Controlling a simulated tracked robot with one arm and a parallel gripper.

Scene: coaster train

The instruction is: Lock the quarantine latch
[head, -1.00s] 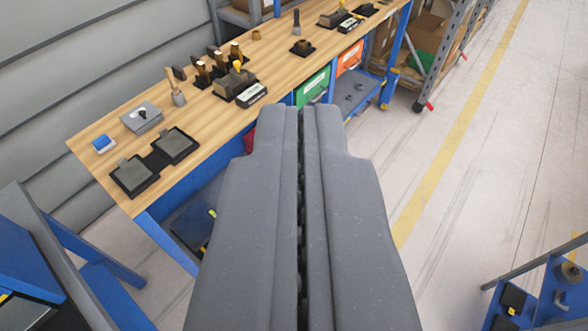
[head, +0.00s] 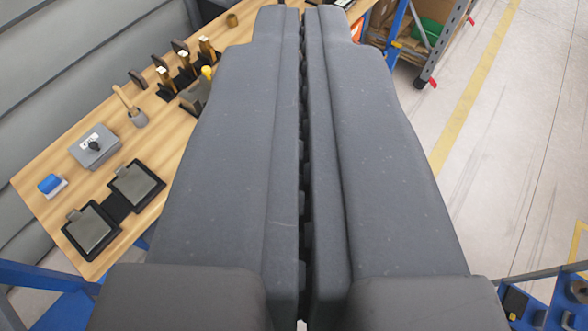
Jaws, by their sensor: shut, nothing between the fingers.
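My gripper (head: 303,14) is shut and empty, with its fingers reaching to the top middle of the view. No part is clearly recognizable as the quarantine latch. A grey box with a black knob and a small white label (head: 95,147) sits on the wooden bench (head: 60,160) at the left, well to the left of my fingers and apart from them. Two black trays with grey plates, a nearer one (head: 90,228) and a farther one (head: 137,187), lie side by side in front of it. My fingers hide much of the bench's right part.
A blue-topped block (head: 50,184) lies near the bench's left end. A wooden-handled brush (head: 132,108) and several upright tools (head: 184,66) stand farther back. A grey shelf post (head: 440,45) is at upper right. The floor right of my gripper is open, with a yellow line (head: 480,80).

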